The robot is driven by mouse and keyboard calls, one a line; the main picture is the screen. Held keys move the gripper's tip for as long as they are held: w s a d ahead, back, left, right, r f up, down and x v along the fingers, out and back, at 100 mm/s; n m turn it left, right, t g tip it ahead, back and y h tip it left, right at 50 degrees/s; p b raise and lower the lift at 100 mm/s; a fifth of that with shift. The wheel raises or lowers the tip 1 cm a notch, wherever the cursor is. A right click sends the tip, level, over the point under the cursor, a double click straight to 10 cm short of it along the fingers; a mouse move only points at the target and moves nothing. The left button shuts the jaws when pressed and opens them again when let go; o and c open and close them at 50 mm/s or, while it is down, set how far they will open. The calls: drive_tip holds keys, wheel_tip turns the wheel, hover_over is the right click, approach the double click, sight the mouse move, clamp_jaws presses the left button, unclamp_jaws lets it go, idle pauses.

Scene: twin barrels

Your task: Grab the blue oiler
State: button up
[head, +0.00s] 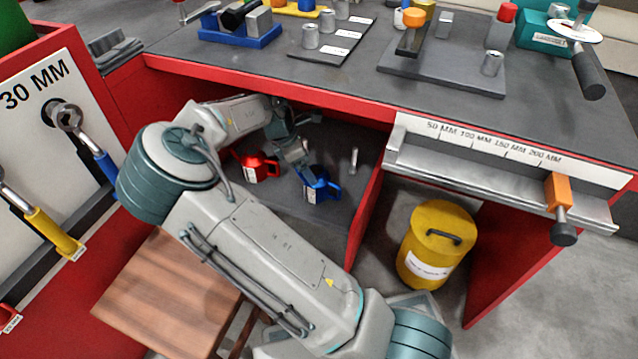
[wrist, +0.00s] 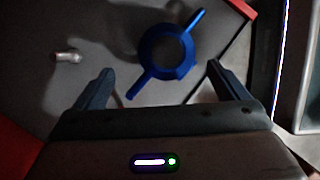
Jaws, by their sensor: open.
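The blue oiler (head: 321,187) stands on the dark shelf under the workbench, with a white label on its side. In the wrist view the blue oiler (wrist: 166,52) shows from above, with its spout and handle reaching out to opposite sides. My gripper (head: 303,166) is beside and above it in the head view and hides part of it. In the wrist view my gripper (wrist: 155,75) is open, its two fingers apart on either side of the oiler's near end. Nothing is held. I cannot tell whether a finger touches the oiler.
A red oiler (head: 256,166) stands left of the blue one on the shelf (head: 330,226). A yellow bin (head: 437,243) stands right.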

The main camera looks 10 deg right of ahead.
drive_tip(key=x, duration=0.5)
drive_tip(key=s+x, duration=0.1)
drive_tip(key=x, duration=0.1)
drive_tip(key=shift+w+d+f, duration=0.1)
drive_tip(key=shift+f, duration=0.25)
drive_tip(key=c, duration=1.2)
